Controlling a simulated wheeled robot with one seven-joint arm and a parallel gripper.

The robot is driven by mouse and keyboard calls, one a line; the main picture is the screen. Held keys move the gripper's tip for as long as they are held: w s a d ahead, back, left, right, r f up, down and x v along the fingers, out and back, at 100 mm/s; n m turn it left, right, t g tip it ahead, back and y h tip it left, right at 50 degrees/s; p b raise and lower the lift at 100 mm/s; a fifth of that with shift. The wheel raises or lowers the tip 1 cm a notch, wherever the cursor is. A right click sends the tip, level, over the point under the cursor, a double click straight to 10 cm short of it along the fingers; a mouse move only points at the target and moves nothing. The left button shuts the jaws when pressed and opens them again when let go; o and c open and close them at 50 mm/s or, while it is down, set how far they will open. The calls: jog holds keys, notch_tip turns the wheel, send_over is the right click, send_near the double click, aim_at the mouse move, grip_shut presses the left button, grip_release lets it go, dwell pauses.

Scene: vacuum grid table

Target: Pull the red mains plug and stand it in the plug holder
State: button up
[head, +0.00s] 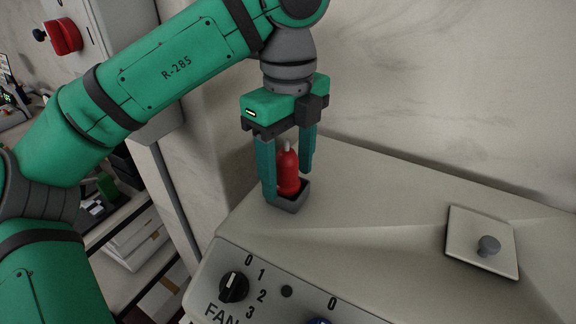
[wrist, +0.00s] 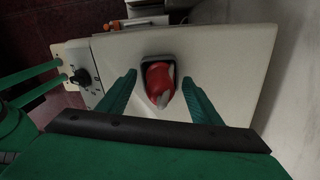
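The red mains plug (head: 289,173) stands upright in a small dark square holder (head: 292,203) on top of the pale cabinet. A light tip shows at the plug's upper end. My gripper (head: 290,182) is lowered around it, one finger on each side. In the wrist view the plug (wrist: 160,84) sits within the dark holder rim (wrist: 146,64), and my gripper (wrist: 160,90) has its fingers spread wide, with a clear gap on both sides of the plug. The fingers do not touch it. The plug's lower end is hidden inside the holder.
A square plate with a grey knob (head: 482,243) lies on the cabinet top at right. A fan dial (head: 234,286) is on the cabinet's front panel. A pale wall rises behind, with a red switch (head: 65,36) at upper left. The cabinet top between holder and plate is clear.

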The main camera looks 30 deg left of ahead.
notch_tip(320, 180, up, 11)
jog(key=shift+f, duration=0.1)
dwell(0.7)
